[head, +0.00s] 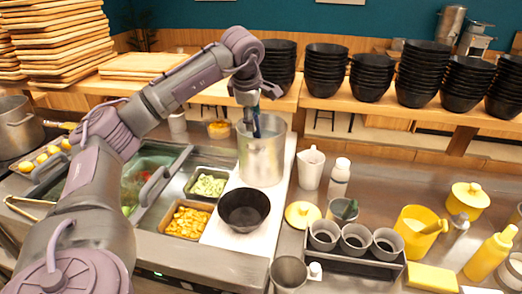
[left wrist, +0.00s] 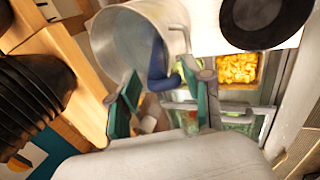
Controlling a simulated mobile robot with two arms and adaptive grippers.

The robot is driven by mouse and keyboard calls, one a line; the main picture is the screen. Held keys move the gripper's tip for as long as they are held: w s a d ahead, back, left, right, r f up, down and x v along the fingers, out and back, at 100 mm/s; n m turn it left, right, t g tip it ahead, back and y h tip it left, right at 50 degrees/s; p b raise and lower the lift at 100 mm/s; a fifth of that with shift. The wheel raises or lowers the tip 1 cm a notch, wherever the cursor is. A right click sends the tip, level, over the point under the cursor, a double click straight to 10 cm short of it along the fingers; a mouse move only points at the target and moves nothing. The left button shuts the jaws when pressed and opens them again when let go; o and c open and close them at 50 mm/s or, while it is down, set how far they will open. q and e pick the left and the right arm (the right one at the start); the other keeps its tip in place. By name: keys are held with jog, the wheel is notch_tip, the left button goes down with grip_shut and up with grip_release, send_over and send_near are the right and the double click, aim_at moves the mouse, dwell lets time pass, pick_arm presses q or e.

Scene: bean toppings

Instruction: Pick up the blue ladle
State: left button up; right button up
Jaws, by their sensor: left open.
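The blue ladle (head: 257,129) stands in a tall metal pot (head: 262,163), with its handle rising above the rim. Its bowl is hidden inside the pot. My left gripper (head: 252,101) is over the pot at the top of the handle. In the left wrist view, the blue ladle (left wrist: 159,64) extends from the pot (left wrist: 112,40) into the space between the two spread fingers of my left gripper (left wrist: 162,88). The gripper is open. I cannot tell whether either finger touches the handle. My right gripper is not in view.
A black bowl (head: 244,209) sits in front of the pot, near trays of yellow pieces (head: 187,222) and green pieces (head: 208,186). Stacked black bowls (head: 326,70) line the shelf behind. A white bottle (head: 339,177) and cup rack (head: 352,262) stand to the right.

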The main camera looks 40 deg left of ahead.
aim_at(254, 136)
pick_arm(q)
jog(key=p+x, duration=0.1)
jog(key=x, duration=0.1)
jog(key=p+x, duration=0.1)
jog(key=x, duration=0.2)
jog(key=shift+w+a+f, duration=0.1)
jog(key=shift+a+f, duration=0.1)
jog(key=shift+a, duration=0.1)
jog(key=shift+f, duration=0.2)
grip_shut()
